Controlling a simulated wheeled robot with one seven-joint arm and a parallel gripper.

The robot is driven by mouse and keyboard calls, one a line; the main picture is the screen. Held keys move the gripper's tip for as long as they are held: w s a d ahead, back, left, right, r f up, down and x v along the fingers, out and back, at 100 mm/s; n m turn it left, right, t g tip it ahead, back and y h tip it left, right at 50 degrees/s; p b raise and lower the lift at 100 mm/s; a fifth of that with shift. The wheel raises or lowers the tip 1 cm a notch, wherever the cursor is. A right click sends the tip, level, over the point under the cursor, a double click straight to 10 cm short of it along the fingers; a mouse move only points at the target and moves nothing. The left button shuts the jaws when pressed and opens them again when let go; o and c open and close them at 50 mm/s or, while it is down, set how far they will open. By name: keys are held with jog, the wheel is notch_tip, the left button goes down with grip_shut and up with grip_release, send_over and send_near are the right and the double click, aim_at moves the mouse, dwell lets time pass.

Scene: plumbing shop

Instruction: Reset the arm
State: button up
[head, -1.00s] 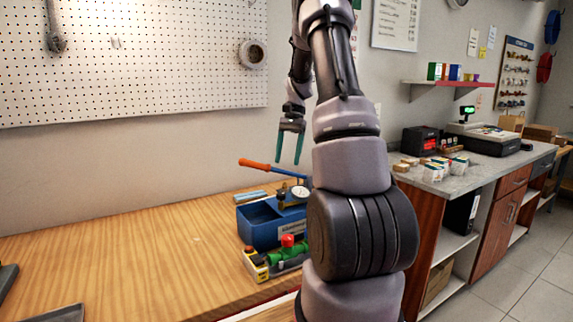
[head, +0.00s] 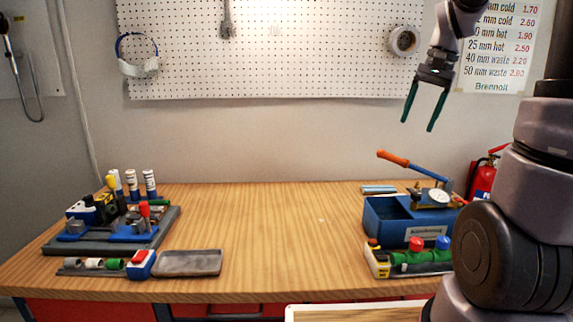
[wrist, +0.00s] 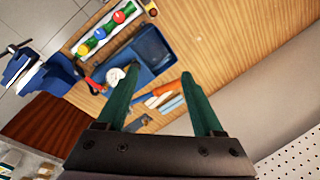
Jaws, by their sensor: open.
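My gripper (head: 424,104) hangs in the air in the upper right of the head view, in front of the wall. Its two green fingers point down and stand apart with nothing between them. In the wrist view the open fingers (wrist: 163,95) also show empty. Below it on the wooden bench (head: 275,235) sits a blue test pump box (head: 385,222) with an orange-handled lever (head: 393,158) and a round gauge (head: 438,196). My arm covers part of the bench's right end.
A green pipe assembly with red and blue knobs (head: 412,258) lies before the pump. At left are a tool fixture (head: 110,238), white-capped bottles (head: 149,184) and a grey tray (head: 190,263). The bench middle is clear. A fire extinguisher (head: 482,180) stands behind at right.

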jog(key=s+a+r+n+t, duration=0.1)
jog(key=s+a+r+t, duration=0.1)
jog(key=s, duration=0.5)
jog(key=s+a+r+n+t, duration=0.2)
jog(key=s+a+t, duration=0.2)
jog(key=s+a, duration=0.2)
jog(key=shift+s+a+r, duration=0.25)
jog(key=shift+s, duration=0.8)
dwell(0.3)
